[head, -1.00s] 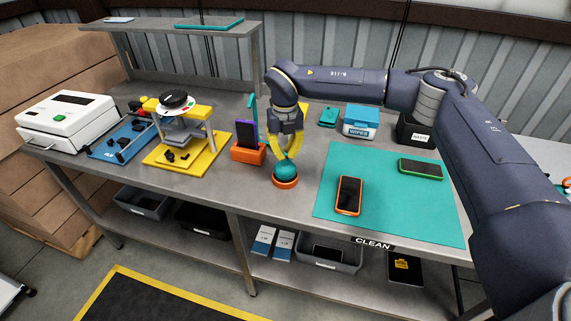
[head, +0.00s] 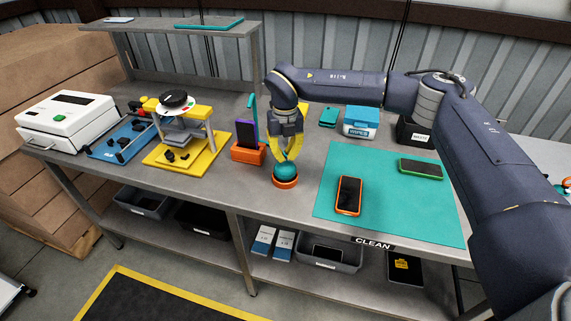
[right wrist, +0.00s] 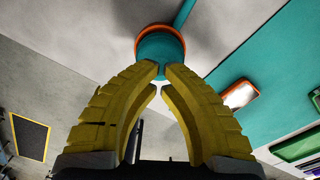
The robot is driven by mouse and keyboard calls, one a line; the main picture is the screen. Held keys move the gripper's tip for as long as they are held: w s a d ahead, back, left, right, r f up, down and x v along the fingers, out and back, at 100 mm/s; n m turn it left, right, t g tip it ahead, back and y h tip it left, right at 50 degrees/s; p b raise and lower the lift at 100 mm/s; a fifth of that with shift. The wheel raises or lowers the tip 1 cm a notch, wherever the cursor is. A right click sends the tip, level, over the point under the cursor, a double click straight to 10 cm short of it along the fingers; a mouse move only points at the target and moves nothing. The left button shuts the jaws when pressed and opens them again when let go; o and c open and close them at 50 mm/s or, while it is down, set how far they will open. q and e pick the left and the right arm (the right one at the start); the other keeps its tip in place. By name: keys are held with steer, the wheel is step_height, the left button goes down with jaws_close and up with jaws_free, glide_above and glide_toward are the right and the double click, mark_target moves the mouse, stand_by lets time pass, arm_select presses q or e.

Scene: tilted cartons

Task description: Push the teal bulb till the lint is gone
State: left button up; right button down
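The teal bulb (head: 286,171) sits in an orange ring base (head: 285,183) on the grey bench, left of the teal mat. My right gripper (head: 287,159) points down above the bulb with its yellow fingertips close together and nothing seen between them. In the right wrist view the fingertips (right wrist: 164,72) meet almost tip to tip at the edge of the bulb (right wrist: 160,46). I cannot tell whether they touch it. An orange-edged phone (head: 349,195) lies on the mat. No lint can be made out. My left gripper is not in view.
The teal mat (head: 400,219) also holds a green-edged phone (head: 421,168). An orange stand (head: 248,152) with a purple-edged phone is close left of the bulb. A yellow fixture (head: 190,150), a wipes box (head: 361,122) and a dark bin (head: 414,132) stand farther away.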

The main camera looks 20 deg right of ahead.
mark_target(285, 164)
steer(key=shift+f, duration=2.15)
steer(key=shift+r, duration=2.55)
steer(key=shift+f, duration=0.25)
steer(key=shift+f, duration=2.3)
steer(key=shift+r, duration=2.55)
steer(key=shift+r, duration=0.15)
